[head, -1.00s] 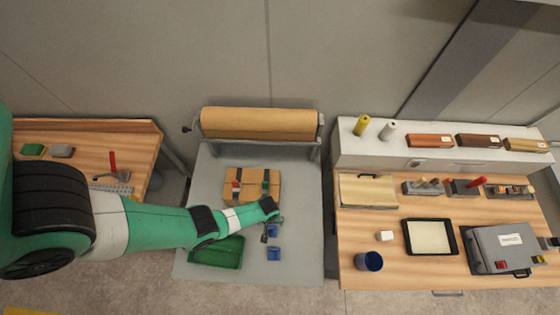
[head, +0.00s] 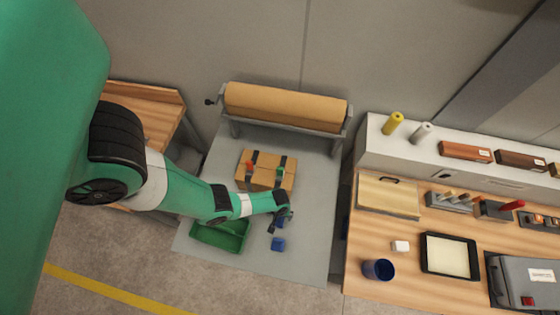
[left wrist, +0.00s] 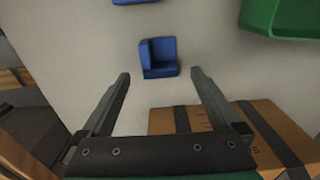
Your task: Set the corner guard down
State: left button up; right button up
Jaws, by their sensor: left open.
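Two blue corner guards are on the grey table (head: 310,225). The nearer one to my left gripper (head: 283,221) is partly covered by it in the head view (head: 279,224). In the left wrist view this L-shaped guard (left wrist: 160,70) lies on the grey surface, just beyond and between the spread fingertips, with no finger seen touching it. The other guard (head: 278,244) lies closer to the table's front edge; only its edge shows in the left wrist view (left wrist: 135,2). My left gripper is open and empty. My right gripper is not in view.
A cardboard box (head: 258,180) with dark straps and red and green pieces on it stands behind the gripper. A green tray (head: 222,248) is left of the guards. A brown paper roll (head: 285,105) spans the table's back. The table's right side is clear.

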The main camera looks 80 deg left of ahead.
aim_at(278, 221)
pick_arm(q)
notch_tip(278, 221, down, 3)
jog(key=shift+b, duration=0.75)
jog(key=shift+r, duration=0.15)
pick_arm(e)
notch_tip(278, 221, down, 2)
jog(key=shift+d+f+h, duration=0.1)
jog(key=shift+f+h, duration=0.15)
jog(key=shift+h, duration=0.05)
pick_arm(q)
jog(key=c, duration=1.5)
grip_shut()
jog(key=shift+r, duration=0.15)
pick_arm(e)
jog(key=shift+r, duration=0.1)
